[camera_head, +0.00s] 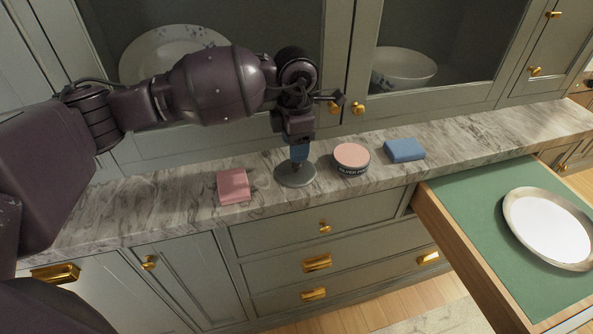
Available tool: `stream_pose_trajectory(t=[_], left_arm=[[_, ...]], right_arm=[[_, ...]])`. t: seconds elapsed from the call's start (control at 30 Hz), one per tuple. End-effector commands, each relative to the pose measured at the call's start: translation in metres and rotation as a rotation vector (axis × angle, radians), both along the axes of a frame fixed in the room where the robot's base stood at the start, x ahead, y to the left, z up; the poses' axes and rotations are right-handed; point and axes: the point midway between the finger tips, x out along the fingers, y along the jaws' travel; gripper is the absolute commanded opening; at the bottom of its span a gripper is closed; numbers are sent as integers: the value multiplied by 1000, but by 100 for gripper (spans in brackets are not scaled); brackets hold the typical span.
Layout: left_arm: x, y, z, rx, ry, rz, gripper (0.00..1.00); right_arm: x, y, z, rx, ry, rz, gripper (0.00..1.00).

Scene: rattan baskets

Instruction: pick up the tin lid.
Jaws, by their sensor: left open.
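The tin lid (290,178) is a flat, round grey disc lying on the marble counter, with a small raised part near its middle. My left gripper (297,163) points straight down over the lid, its blue-tinted fingers at the lid's middle. It is open; I cannot tell whether its fingertips touch the lid. The gripper hides part of the lid's middle and far side. To its right stands a round silver polish tin (351,171) with a dark label and a pink top surface. My right gripper is not in view.
A pink block or cloth (233,185) lies left of the lid, and a blue one (404,150) right of the tin. Glass-fronted cabinets (345,60) rise close behind.

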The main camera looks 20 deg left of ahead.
Motion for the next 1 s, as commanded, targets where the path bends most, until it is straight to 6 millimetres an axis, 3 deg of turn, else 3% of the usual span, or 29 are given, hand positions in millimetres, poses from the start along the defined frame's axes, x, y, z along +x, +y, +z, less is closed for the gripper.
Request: stream_pose_trajectory(t=[0.43, 0.7, 1.0], left_arm=[[0, -3, -48, -2, 2, 0, 53], [0, -3, -52, -1, 0, 0, 53], [1, -2, -52, -1, 0, 0, 9]], right_arm=[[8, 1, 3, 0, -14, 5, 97], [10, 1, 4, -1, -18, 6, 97], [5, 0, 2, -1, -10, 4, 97]])
